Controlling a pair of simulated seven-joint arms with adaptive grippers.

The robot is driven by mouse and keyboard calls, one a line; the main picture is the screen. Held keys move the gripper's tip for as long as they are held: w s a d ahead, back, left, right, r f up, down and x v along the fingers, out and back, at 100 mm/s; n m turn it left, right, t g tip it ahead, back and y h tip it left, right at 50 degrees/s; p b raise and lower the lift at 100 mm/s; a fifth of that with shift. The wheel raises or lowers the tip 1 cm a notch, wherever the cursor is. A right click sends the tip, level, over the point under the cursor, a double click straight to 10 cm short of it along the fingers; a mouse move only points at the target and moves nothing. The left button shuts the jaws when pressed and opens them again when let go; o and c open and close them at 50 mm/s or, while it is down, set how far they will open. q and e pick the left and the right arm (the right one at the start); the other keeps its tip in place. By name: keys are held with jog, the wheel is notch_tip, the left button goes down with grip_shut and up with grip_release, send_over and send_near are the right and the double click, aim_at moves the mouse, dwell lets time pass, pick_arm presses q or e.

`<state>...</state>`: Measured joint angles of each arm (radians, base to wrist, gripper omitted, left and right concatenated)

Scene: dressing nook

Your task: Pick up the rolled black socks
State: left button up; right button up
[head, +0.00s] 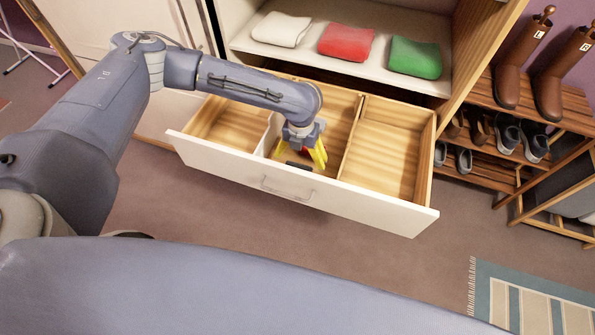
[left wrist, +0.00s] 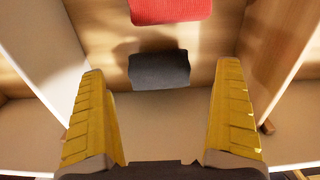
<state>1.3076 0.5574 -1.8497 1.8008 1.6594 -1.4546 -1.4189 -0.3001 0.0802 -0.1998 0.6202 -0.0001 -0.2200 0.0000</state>
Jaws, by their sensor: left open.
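The rolled black socks (head: 298,165) lie in the middle compartment of the open drawer (head: 290,190), near its front wall. In the left wrist view the socks (left wrist: 159,70) are a dark rounded roll on the wooden drawer floor, centred between my fingers and beyond their tips. My left gripper (head: 318,156) reaches down into that compartment with its yellow fingers. It also shows in the left wrist view (left wrist: 160,110), spread wide and empty. The fingers do not appear to touch the socks. My right gripper is not in view.
A red item (left wrist: 170,8) lies beside the socks in the same compartment. Dividers (head: 352,135) flank it; the right compartment (head: 385,150) is empty. Folded white (head: 281,29), red (head: 346,42) and green (head: 415,57) clothes sit on the shelf above. A shoe rack (head: 510,100) stands right.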

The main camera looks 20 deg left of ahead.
aim_at(300, 163)
pick_arm(q)
jog(key=shift+a+f, duration=0.15)
jog(key=shift+f, duration=2.5)
jog(key=shift+c, duration=0.6)
jog(key=c, duration=1)
